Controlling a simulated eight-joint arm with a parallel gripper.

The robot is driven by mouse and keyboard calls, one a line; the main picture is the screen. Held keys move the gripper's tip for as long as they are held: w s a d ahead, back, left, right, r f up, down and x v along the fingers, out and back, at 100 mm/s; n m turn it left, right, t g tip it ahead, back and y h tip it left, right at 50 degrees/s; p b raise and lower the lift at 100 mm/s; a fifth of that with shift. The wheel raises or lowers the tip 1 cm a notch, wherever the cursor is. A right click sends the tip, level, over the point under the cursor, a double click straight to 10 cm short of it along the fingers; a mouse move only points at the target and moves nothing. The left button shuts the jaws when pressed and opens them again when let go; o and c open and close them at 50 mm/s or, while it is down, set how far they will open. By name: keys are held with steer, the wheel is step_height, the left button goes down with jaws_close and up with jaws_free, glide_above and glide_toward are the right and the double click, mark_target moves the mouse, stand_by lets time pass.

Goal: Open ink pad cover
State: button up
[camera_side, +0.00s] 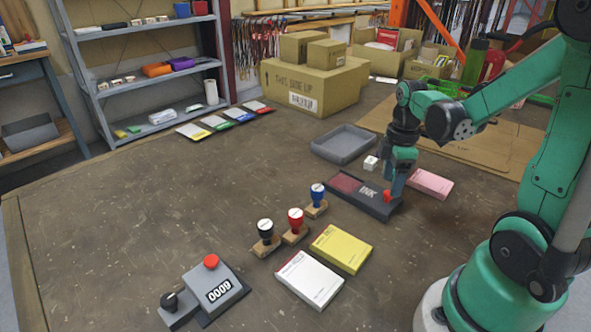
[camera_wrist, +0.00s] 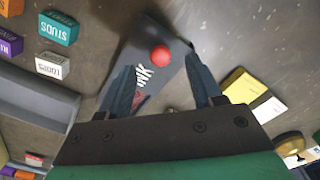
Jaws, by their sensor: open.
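The ink pad is a long dark grey case on the table, in the middle right of the side view. Its dark red pad surface (camera_side: 346,182) is exposed at the left end. The grey cover (camera_side: 371,201), lettered INK, lies over the right part and has a red knob (camera_side: 387,197). The wrist view also shows the cover (camera_wrist: 152,36) and its round red knob (camera_wrist: 160,56). My gripper (camera_wrist: 160,70) is open, pointing down over the cover's knob end, with its fingers on either side of the case. Finger contact with the knob cannot be told.
A grey tray (camera_side: 344,146), white cube (camera_side: 370,163) and pink pad (camera_side: 430,184) are close by. Three stamps, including a red-handled one (camera_side: 295,222), and yellow (camera_side: 341,249) and white (camera_side: 309,280) pads stand in front.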

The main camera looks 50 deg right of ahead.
steer(key=shift+r, duration=1.6)
steer(key=w+a+r+m+t, duration=0.2)
steer(key=a+m+t, duration=0.1)
steer(key=a, duration=0.4)
steer(key=w+a+r+m+t, duration=0.1)
steer(key=a+r+m+t, duration=0.1)
steer(key=a+m+t, duration=0.2)
steer(key=a+m, duration=0.2)
steer(key=a, duration=0.2)
steer(key=shift+w+a+r, duration=0.3)
steer(key=shift+w+r, duration=0.1)
